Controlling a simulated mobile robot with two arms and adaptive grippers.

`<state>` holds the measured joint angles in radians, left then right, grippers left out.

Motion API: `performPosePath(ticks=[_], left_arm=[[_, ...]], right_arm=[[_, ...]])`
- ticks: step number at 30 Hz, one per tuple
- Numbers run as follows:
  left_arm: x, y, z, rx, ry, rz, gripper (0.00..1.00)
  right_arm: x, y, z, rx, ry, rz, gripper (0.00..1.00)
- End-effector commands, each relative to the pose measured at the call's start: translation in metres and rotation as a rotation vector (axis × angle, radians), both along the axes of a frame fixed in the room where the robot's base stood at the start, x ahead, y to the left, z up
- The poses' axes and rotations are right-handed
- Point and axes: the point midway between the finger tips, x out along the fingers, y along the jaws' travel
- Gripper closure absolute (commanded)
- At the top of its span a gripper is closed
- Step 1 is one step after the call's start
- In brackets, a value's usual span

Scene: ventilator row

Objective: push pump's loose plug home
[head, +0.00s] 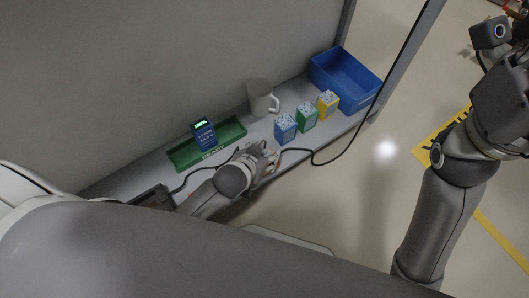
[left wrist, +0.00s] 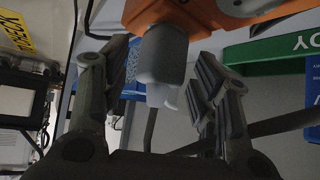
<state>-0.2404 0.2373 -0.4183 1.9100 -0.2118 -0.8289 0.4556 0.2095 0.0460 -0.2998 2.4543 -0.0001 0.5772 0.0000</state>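The orange pump body (left wrist: 205,14) is at the top of the left wrist view. A grey cylindrical plug (left wrist: 163,54) sits against it, with a paler stepped end below. I cannot tell whether it is fully seated. My left gripper (left wrist: 162,85) is open, with one finger on each side of the plug and a visible gap at both sides. In the head view my left gripper (head: 264,148) is at the shelf's front edge, in front of the green tray, and mostly hides the pump and plug. My right arm is at the right, its fingers out of view.
The green tray (head: 183,160) holds a blue device (head: 204,137) with a lit display. A white mug (head: 260,98), blue (head: 285,129), green (head: 307,117) and yellow (head: 328,104) boxes and a blue bin (head: 357,99) stand to the right. A black cable (head: 340,158) hangs past the shelf front.

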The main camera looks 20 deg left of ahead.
Motion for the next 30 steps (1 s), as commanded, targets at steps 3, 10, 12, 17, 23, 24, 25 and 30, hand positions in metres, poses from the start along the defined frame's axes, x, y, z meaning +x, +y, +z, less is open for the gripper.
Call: performPosePath(ticks=[3, 10, 12, 17, 23, 24, 25, 30], left_arm=[[0.000, 0.000, 0.001, 0.000, -0.002, -0.001, 0.33], [0.000, 0.000, 0.001, 0.002, -0.002, -0.001, 0.33], [-0.001, 0.000, 0.002, 0.002, -0.003, -0.002, 0.33], [-0.010, 0.001, 0.010, 0.002, -0.002, -0.001, 0.33], [-0.033, 0.004, 0.032, 0.001, -0.003, -0.003, 0.33], [-0.039, 0.005, 0.037, 0.001, -0.002, -0.003, 0.33], [-0.042, 0.006, 0.041, 0.001, -0.001, -0.002, 0.33], [-0.063, 0.009, 0.061, 0.000, -0.002, -0.001, 0.33]], right_arm=[[-0.001, 0.000, 0.001, -0.001, -0.004, 0.000, 0.60], [-0.002, 0.000, 0.003, -0.003, -0.010, -0.001, 0.60], [-0.001, 0.000, 0.002, -0.004, -0.008, -0.001, 0.60], [-0.001, 0.000, 0.002, -0.002, -0.007, -0.001, 0.60], [-0.001, 0.000, 0.002, -0.001, -0.006, -0.001, 0.60], [-0.001, 0.000, 0.002, -0.001, -0.006, 0.000, 0.60], [-0.001, 0.000, 0.002, -0.001, -0.006, 0.000, 0.60], [-0.001, 0.000, 0.002, -0.001, -0.005, 0.000, 0.60]])
